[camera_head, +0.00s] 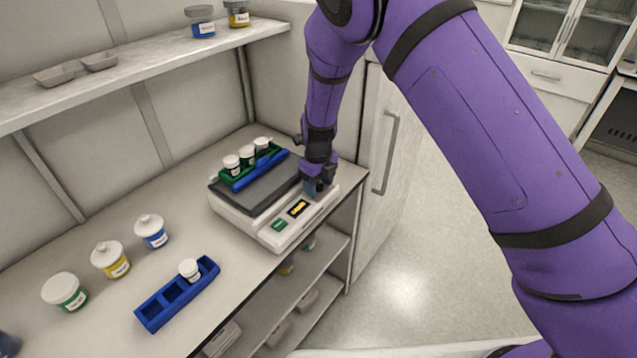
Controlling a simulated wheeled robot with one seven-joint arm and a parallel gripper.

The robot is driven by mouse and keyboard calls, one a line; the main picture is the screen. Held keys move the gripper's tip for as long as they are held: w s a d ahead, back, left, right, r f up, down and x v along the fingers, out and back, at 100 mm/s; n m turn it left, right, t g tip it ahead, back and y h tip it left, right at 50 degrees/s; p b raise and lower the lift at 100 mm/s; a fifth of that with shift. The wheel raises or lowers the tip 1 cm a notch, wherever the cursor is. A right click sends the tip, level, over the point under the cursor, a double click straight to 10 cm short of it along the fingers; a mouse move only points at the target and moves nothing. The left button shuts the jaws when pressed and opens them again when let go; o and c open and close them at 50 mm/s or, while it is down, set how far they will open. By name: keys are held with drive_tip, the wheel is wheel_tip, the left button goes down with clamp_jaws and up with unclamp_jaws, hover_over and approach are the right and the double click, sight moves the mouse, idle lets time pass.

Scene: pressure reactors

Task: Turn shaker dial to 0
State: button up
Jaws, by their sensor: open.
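The shaker (238,210) is a white box with a grey platform, standing on the bench near its front edge. Its sloped front panel carries a green patch (279,225) and a small display with yellow marks (298,208). My gripper (316,190) points down at the right end of this panel, with its fingers open. A small dark blue part shows between the fingers, likely the dial, but it is mostly hidden. I cannot read the dial's setting or tell whether the fingers touch it.
A green and blue rack (236,184) with white-capped vials sits on the shaker. A blue rack (153,314) with one vial and several jars (110,260) stand on the bench at left. A shelf (150,66) runs above. A tall cabinet with a handle (386,150) stands right of the bench.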

drive_tip(key=shift+c, duration=0.2)
drive_tip(key=c, duration=0.9)
drive_tip(key=shift+n, duration=2.9)
drive_tip(key=o, duration=0.9)
drive_tip(key=shift+o, duration=0.2)
drive_tip(key=shift+r, duration=0.15)
